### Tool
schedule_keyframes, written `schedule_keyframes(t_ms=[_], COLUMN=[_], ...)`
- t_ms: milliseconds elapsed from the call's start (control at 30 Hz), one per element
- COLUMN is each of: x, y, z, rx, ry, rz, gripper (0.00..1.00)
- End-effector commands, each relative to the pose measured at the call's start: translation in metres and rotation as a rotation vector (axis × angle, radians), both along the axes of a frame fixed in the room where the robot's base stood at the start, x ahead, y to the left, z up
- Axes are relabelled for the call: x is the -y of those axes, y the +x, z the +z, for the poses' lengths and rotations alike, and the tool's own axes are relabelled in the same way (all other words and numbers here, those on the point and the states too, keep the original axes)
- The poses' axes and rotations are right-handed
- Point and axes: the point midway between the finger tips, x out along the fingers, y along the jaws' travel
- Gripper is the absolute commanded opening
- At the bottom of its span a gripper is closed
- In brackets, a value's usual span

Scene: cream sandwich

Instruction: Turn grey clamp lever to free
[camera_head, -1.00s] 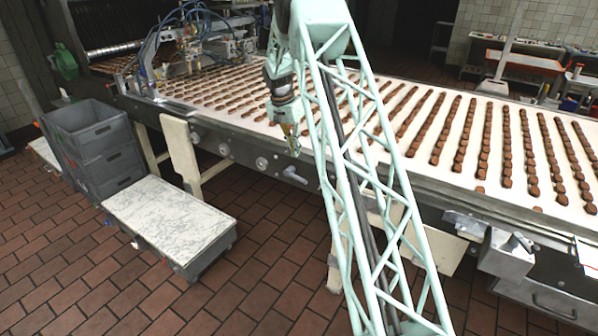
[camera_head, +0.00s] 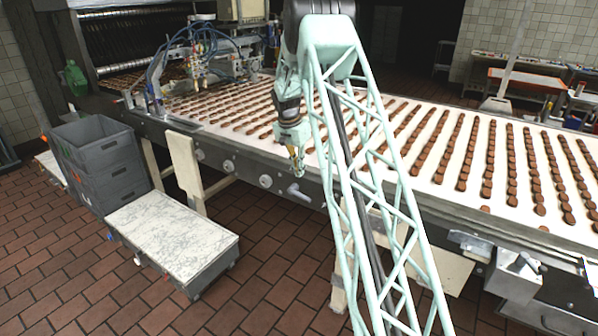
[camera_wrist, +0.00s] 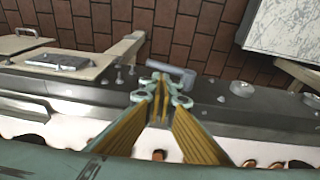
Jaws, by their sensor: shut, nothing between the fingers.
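The grey clamp lever (camera_head: 299,193) sits on the side rail of the conveyor, at the middle of the head view. In the wrist view the lever (camera_wrist: 178,73) is a grey bar just beyond my fingertips, partly covered by them. My gripper (camera_head: 299,171) points down and its tips are just above the lever in the head view. In the wrist view my gripper (camera_wrist: 161,88) has its yellow-sided fingers together at the tips with nothing between them. I cannot tell whether the tips touch the lever.
The conveyor belt (camera_head: 420,103) carries rows of brown biscuits behind the rail. Round knobs (camera_head: 265,181) stick out of the rail left of the lever. A marble-topped cart (camera_head: 170,232) and stacked grey crates (camera_head: 100,150) stand at left. The tiled floor below the lever is clear.

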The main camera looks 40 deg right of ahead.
Motion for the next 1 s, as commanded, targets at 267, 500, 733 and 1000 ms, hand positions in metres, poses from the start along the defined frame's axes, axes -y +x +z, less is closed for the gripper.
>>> schedule_keyframes(t_ms=[267, 500, 733, 1000], x=[0.007, 0.013, 0.019, 0.022], y=[0.0, 0.001, 0.002, 0.003], z=[-0.035, -0.066, -0.094, -0.114], rx=[-0.002, -0.002, -0.001, -0.001], ry=[0.0, 0.0, 0.001, 0.001], rz=[0.0, 0.0, 0.0, 0.0], gripper=[0.0, 0.0, 0.0, 0.0])
